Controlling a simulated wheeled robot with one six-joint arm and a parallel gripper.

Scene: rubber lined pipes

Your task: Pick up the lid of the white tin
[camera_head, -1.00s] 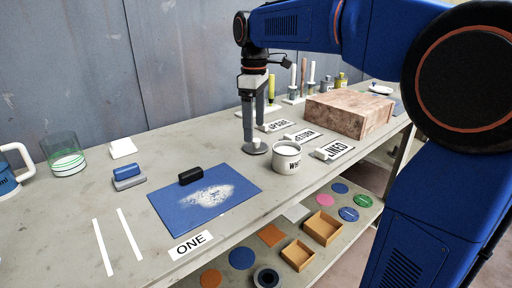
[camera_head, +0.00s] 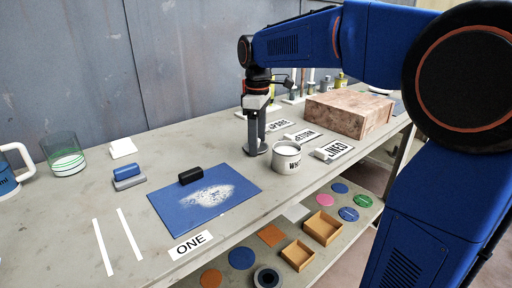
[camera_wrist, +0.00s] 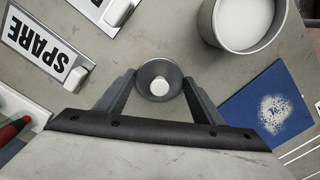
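The white tin (camera_head: 286,161) stands on the bench, open at the top, with white contents and a partly visible "WH" label. In the wrist view the tin (camera_wrist: 215,30) is at the upper right. Its lid (camera_wrist: 152,71), a small grey disc with a white knob (camera_wrist: 159,86), lies flat on the bench beside the tin. My gripper (camera_head: 257,146) points down over the lid, its fingers hiding the knob in the head view.
A blue mat (camera_head: 222,196) with white powder and a black block (camera_head: 190,175) lies left of the tin. Sign blocks (camera_head: 334,150) stand right and behind. Bare bench lies left of my gripper.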

